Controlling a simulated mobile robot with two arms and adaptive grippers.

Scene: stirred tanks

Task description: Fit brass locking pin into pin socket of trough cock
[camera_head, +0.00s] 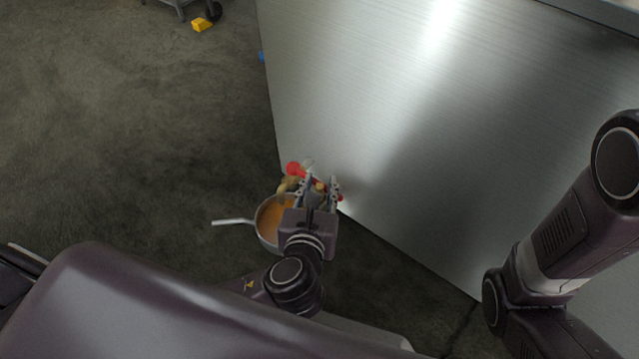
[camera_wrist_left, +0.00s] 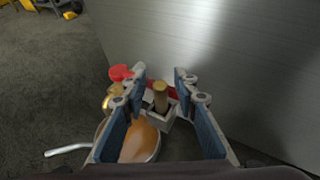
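A brass pin (camera_wrist_left: 160,97) stands upright at a grey square socket block (camera_wrist_left: 158,122), seen in the left wrist view. Its lower end is hidden by the block's rim, so I cannot tell how deep it sits. My left gripper (camera_wrist_left: 160,74) is open, with its blue-padded fingers on either side of the pin and visible gaps to it. In the head view, the left gripper (camera_head: 322,178) is low by the metal wall. A red handle (camera_wrist_left: 121,72) and brass-coloured fittings (camera_wrist_left: 112,97) of what looks like the cock are left of the fingers. My right gripper is out of view.
A pan (camera_head: 262,238) with orange contents and a pale handle is just left of the left gripper. A large brushed-metal wall (camera_head: 400,120) rises behind it. Dark floor (camera_head: 120,130) is open to the left. A yellow object (camera_head: 202,24) lies far off.

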